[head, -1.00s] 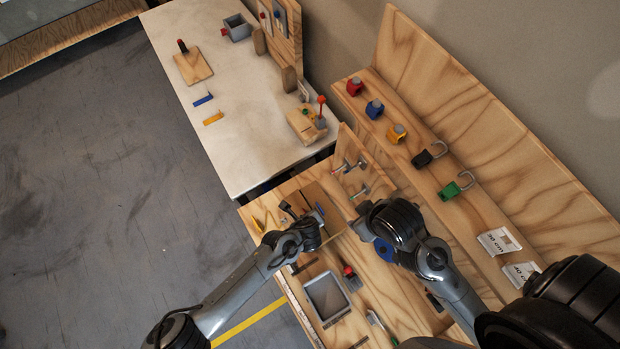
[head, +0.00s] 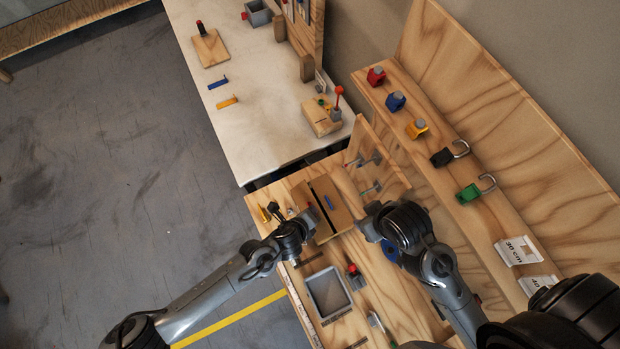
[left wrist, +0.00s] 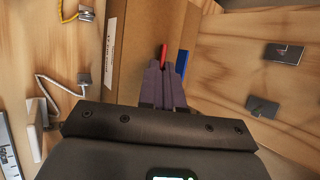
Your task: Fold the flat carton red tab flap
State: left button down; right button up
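The brown carton (head: 340,213) lies on the near wooden bench, with a blue tab (head: 329,202) on it. In the left wrist view, the carton (left wrist: 130,55) has a red tab (left wrist: 163,52) directly beyond my fingertips and a blue tab (left wrist: 182,62) just to its right. My left gripper (left wrist: 162,88) has its fingers close together, with no clear gap. I cannot tell whether they touch the red tab. In the head view, my left gripper (head: 312,218) is at the carton's left side. My right gripper (head: 362,228) is right of the carton; its finger opening is unclear.
A grey bin (head: 328,292) stands on the bench below the carton. An upright wooden board (head: 380,160) with hooks stands behind it. A shelf (head: 480,215) with coloured blocks and padlocks runs along the right. A pale table (head: 240,130) lies beyond.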

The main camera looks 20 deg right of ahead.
pick_arm(q)
jog(key=c, duration=1.3)
grip_release()
jog(key=v, duration=1)
jog(key=shift+s+a+r, duration=0.2)
jog(key=shift+a+r, duration=0.05)
